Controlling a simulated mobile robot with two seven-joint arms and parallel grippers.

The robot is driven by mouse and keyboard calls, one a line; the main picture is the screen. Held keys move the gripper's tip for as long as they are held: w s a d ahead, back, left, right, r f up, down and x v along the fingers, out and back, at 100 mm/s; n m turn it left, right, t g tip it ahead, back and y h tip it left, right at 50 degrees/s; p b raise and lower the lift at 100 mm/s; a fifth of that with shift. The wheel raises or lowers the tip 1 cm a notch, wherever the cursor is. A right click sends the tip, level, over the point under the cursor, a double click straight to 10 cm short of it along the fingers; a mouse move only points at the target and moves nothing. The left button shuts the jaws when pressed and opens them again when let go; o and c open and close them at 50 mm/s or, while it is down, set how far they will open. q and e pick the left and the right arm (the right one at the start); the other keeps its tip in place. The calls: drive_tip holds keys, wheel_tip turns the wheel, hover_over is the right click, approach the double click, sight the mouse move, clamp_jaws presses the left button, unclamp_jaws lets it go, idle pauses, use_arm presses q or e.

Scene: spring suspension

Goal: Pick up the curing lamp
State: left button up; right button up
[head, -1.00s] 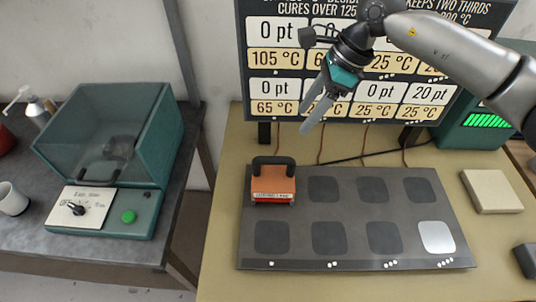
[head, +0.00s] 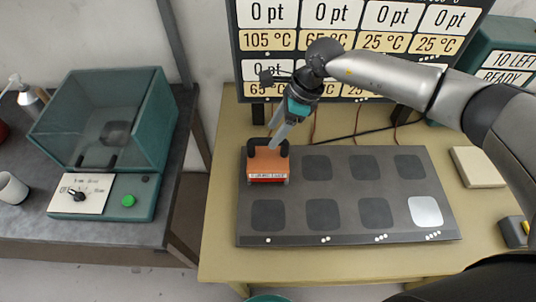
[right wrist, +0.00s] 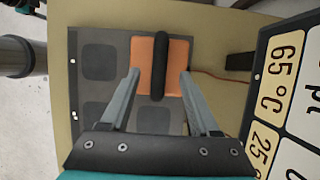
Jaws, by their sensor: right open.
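The curing lamp is an orange block (head: 268,166) with a black arched handle and a white label on its front. It stands on the back left square of the dark plate (head: 340,238). In the right wrist view the lamp (right wrist: 177,52) shows from above, its black handle lying between the lines of the fingers. My right gripper (head: 277,138) is open just above and behind the handle. Its two fingers (right wrist: 160,75) reach toward either side of the handle, and I see nothing held. Whether the fingertips touch the lamp is unclear. My left gripper is not in view.
A teal box with a clear hood (head: 105,125) stands on the grey bench at left. A board of points and temperatures (head: 360,45) rises behind the plate, close to my right arm. A beige block (head: 478,167) lies right of the plate. The plate's other squares look clear.

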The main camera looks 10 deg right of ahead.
sight(269, 139)
drive_tip(key=shift+x, duration=1.5)
drive_tip(key=shift+a, duration=0.1)
drive_tip(key=shift+c, duration=0.3)
drive_tip(key=shift+r, duration=0.1)
clamp_jaws()
drive_tip(key=shift+r, duration=0.1)
